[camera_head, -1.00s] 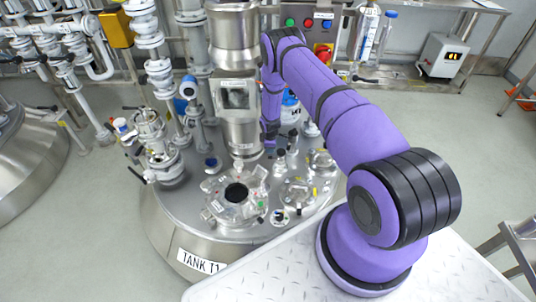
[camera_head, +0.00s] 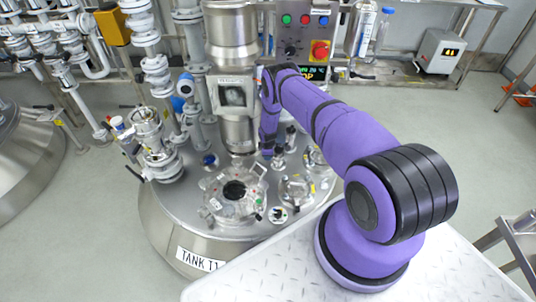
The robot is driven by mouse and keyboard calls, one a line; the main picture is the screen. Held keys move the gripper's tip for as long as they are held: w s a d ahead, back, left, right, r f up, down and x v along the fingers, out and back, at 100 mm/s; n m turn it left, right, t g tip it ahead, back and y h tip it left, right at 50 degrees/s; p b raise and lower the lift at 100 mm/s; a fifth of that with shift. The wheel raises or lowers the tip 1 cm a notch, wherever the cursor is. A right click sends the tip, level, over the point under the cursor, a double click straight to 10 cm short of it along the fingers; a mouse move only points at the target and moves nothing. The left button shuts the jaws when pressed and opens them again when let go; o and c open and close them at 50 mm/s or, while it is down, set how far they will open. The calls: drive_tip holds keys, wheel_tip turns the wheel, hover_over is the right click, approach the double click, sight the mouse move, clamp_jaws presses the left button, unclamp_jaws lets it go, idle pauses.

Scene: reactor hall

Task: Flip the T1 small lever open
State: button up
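Tank T1 (camera_head: 170,230) is a round steel vessel with the label "TANK T1" on its front. Its lid carries an open round port (camera_head: 234,190), small fittings and a valve assembly (camera_head: 155,145) at the left with a dark handle. Small dark-topped fittings (camera_head: 290,138) stand at the right, beside my arm. I cannot tell which part is the small lever. My purple arm reaches over the lid, and its far end (camera_head: 268,130) points down just right of the steel column. My gripper's fingers do not show, so their contact is hidden.
The steel column with a sight window (camera_head: 234,95) rises from the lid, left of my arm. A control panel (camera_head: 305,32) with coloured buttons and a red knob stands behind. White pipework (camera_head: 155,65) crowds the left.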

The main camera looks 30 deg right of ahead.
clamp_jaws()
drive_tip(key=shift+s, duration=0.1)
drive_tip(key=n, duration=0.1)
drive_tip(key=s+n, duration=0.1)
drive_tip(key=shift+a+n, duration=0.25)
drive_tip(key=shift+n, duration=0.05)
drive_tip(key=s+n, duration=0.1)
drive_tip(key=n+y, duration=0.1)
drive_tip(key=n, duration=0.1)
drive_tip(key=shift+s+a+n, duration=0.1)
drive_tip(key=shift+s+n, duration=0.2)
drive_tip(key=shift+s, duration=0.05)
drive_tip(key=s+n, duration=0.1)
drive_tip(key=n, duration=0.1)
drive_tip(key=s+n+y, duration=0.1)
drive_tip(key=n, duration=0.1)
drive_tip(key=shift+d, duration=0.2)
drive_tip(key=shift+s+d+n, duration=0.2)
drive_tip(key=shift+s+n, duration=0.15)
drive_tip(key=shift+n, duration=0.6)
drive_tip(key=shift+s+d+n, duration=0.2)
drive_tip(key=shift+s+n, duration=0.15)
drive_tip(key=shift+n, duration=0.6)
drive_tip(key=shift+y, duration=0.3)
